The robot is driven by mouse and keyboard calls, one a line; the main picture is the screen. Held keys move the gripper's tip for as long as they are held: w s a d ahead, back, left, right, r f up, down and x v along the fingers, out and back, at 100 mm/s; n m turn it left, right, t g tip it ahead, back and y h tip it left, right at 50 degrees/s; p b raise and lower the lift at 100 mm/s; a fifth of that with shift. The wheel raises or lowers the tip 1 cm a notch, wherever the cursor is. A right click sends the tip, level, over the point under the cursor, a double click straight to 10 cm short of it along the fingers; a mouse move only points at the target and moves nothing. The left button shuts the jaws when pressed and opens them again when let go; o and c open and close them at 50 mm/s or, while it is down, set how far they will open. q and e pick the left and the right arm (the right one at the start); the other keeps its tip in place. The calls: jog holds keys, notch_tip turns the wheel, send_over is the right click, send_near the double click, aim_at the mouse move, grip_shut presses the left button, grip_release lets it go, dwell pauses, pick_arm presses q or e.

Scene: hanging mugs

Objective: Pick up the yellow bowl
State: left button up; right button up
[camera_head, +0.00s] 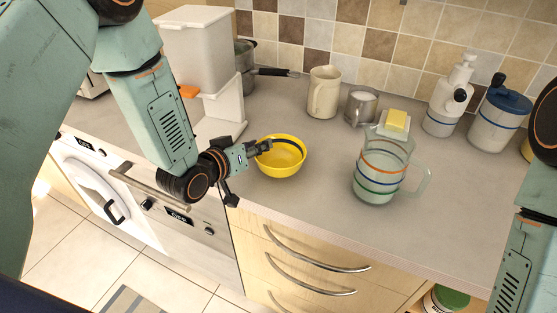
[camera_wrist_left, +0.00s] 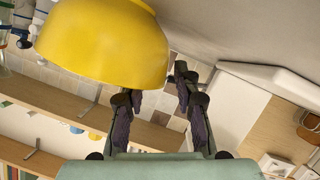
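The yellow bowl (camera_head: 287,168) stands upright on the counter in the head view. My left gripper (camera_head: 260,147) is at the bowl's left side, with a dark finger reaching over the rim. In the left wrist view the bowl (camera_wrist_left: 105,42) fills the upper left. There the left gripper's (camera_wrist_left: 160,82) fingers are spread apart. One finger passes behind the bowl's edge, its tip hidden; the other is just right of the bowl, with a small gap showing. My right arm is at the right edge of the head view; its gripper is out of sight.
A glass pitcher (camera_head: 380,172) with coloured bands stands right of the bowl, with a yellow sponge (camera_head: 396,121) near its top. A cream mug (camera_head: 323,92) and a metal cup (camera_head: 360,105) stand behind. A white dispenser (camera_head: 199,50) stands back left. Counter in front of the bowl is clear.

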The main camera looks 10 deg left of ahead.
pick_arm(q)
jog(key=shift+w+f, duration=0.15)
jog(key=shift+w, duration=0.1)
jog(key=shift+w+d, duration=0.25)
jog(key=shift+d, duration=0.1)
jog(key=shift+c, duration=1.4)
jog(key=shift+s+a, duration=0.3)
grip_shut()
jog(key=shift+w+d, duration=0.15)
jog(key=shift+d, duration=0.1)
jog(key=shift+a, duration=0.1)
